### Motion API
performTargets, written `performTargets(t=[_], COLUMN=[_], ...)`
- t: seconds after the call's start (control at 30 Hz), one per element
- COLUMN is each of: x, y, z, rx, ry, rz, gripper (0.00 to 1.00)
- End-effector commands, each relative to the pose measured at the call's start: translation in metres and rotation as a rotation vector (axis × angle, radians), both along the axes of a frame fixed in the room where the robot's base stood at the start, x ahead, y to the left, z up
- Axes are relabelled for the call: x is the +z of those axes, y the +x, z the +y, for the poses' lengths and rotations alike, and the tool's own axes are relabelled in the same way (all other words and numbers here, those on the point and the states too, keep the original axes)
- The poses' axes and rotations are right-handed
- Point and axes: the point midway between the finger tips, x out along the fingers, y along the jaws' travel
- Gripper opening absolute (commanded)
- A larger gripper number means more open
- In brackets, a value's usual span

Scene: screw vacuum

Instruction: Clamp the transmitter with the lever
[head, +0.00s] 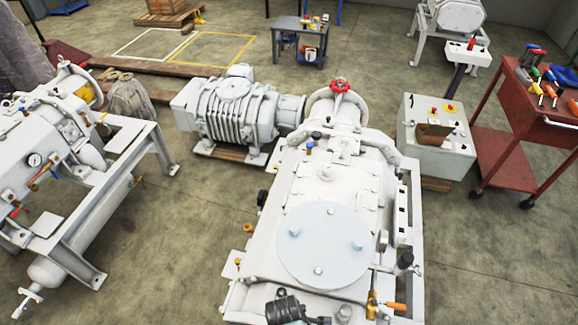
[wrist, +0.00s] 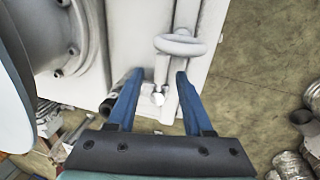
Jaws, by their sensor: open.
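My gripper (wrist: 160,74) shows in the wrist view with its two blue fingers apart and nothing held. Between the fingers is a small pale rounded knob (wrist: 158,98) on a short stem; I cannot tell whether it is the lever's end. Just beyond the fingertips, a white ring-shaped part (wrist: 180,45) is fixed to a white upright panel. A dark-ended tube (wrist: 107,107) lies left of the left finger. I cannot clearly identify the transmitter. In the head view, a small orange-handled lever (head: 396,306) sits at the near right of the white vacuum pump (head: 260,255).
A grey control box (head: 432,150) and a red tool cart (head: 530,110) stand at the right. Another white machine (head: 60,150) stands at the left. Open floor (head: 480,260) lies right of the pump.

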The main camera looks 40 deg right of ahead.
Motion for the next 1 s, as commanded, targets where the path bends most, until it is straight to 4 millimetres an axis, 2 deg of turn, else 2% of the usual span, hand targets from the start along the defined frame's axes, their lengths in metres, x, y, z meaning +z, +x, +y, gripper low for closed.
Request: performTargets(t=[0.27,0.8,1.0], x=[0.026,0.108,0.123], y=[-0.003,-0.012,-0.015], z=[0.004,0.017,0.019], rx=[0.001,0.002,0.001], ry=[-0.001,-0.001,0.000], rz=[-0.002,-0.005,-0.003], gripper=[0.51,0.51,0.51])
